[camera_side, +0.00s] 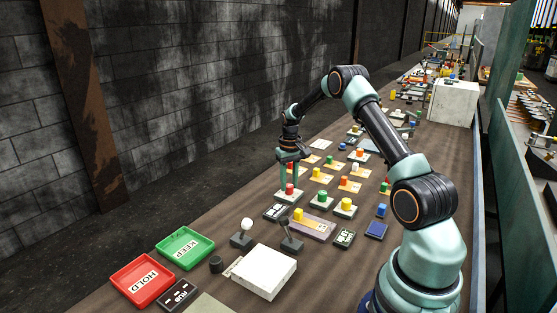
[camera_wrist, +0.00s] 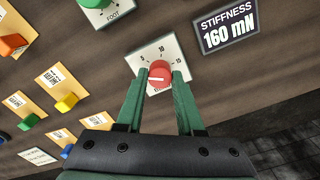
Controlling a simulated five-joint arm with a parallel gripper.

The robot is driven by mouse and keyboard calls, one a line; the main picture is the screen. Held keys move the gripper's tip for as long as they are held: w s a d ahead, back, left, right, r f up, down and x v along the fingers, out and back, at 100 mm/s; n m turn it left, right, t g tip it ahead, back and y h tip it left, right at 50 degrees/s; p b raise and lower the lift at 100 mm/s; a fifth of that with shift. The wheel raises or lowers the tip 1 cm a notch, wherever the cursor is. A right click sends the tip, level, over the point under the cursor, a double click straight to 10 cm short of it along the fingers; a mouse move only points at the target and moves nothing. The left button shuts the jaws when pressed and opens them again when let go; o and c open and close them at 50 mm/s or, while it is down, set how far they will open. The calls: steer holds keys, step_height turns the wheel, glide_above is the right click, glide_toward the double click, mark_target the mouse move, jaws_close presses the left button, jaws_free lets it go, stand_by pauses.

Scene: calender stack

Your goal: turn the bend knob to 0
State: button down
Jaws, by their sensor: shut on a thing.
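The bend knob (camera_wrist: 160,77) is a red round knob on a white plate (camera_wrist: 182,57) with a printed scale, in the middle of the wrist view. A pale line runs nearly level across its face. The fingers partly cover the plate's label and some scale marks. My gripper (camera_wrist: 160,80) has its two green fingers on either side of the knob, shut on it. In the side view, my gripper (camera_side: 289,185) points straight down around the red knob (camera_side: 289,189) on its white plate (camera_side: 287,197).
A black sign (camera_wrist: 228,27) reads "STIFFNESS 160 mN". A green knob (camera_wrist: 95,3) marked "FOOT" is close by. Several coloured knobs on tan plates stand nearby. A red tray (camera_side: 143,281), a green tray (camera_side: 185,247) and a white box (camera_side: 264,271) are at the front.

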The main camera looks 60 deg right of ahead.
mark_target(289, 186)
steer(key=n, duration=0.6)
steer(key=shift+r, duration=0.15)
stand_by(0.4)
steer(key=c, duration=0.5)
jaws_free()
steer(key=shift+c, duration=0.2)
step_height(289, 186, up, 12)
